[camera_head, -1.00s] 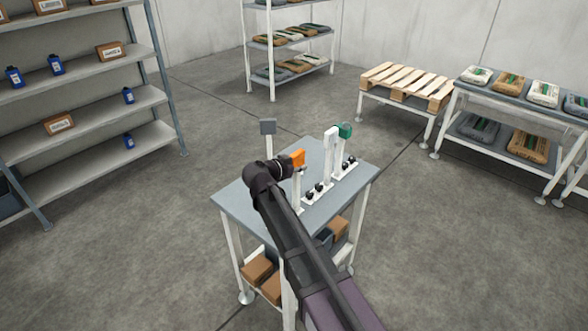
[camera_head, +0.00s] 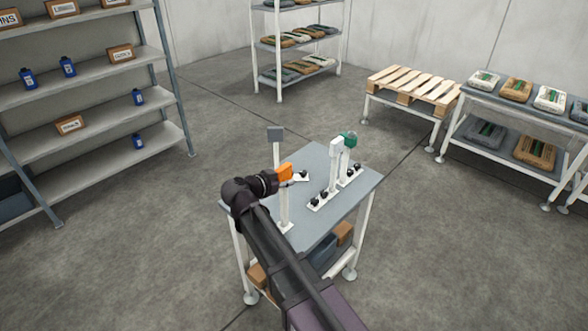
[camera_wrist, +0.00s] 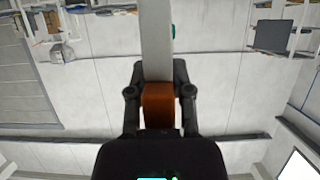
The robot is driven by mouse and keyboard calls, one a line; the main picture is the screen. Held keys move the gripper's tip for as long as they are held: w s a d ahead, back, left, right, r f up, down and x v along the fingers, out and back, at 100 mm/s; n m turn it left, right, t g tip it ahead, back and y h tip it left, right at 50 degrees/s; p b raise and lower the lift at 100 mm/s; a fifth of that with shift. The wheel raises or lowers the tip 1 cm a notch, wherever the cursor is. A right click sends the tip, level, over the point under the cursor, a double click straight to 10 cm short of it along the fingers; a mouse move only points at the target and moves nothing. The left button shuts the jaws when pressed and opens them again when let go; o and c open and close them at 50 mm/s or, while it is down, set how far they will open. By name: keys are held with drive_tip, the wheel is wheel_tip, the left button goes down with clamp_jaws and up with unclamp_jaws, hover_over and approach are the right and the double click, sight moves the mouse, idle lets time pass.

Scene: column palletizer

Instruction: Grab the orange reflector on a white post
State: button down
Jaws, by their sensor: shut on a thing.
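The orange reflector (camera_head: 284,172) sits at the top of a white post (camera_head: 284,206) over the front left of the grey table (camera_head: 315,165). My gripper (camera_head: 272,179) reaches it from the left and is shut on the reflector. In the wrist view, both dark fingers (camera_wrist: 160,101) press the sides of the orange reflector (camera_wrist: 159,106), and its white post (camera_wrist: 156,42) runs up the picture. The post's lower end shows near the table's front edge; I cannot tell whether it touches the tabletop.
Posts with a grey reflector (camera_head: 275,134), a white reflector (camera_head: 337,147) and a green reflector (camera_head: 349,139) stand on the same table. Black knobs sit on their base plates. Shelves (camera_head: 90,90) stand left, a pallet (camera_head: 412,90) back right. Open floor surrounds the table.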

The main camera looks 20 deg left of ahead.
drive_tip(key=s+a, duration=0.2)
drive_tip(key=s, duration=0.4)
drive_tip(key=shift+r, duration=0.35)
drive_tip(key=shift+s, duration=0.1)
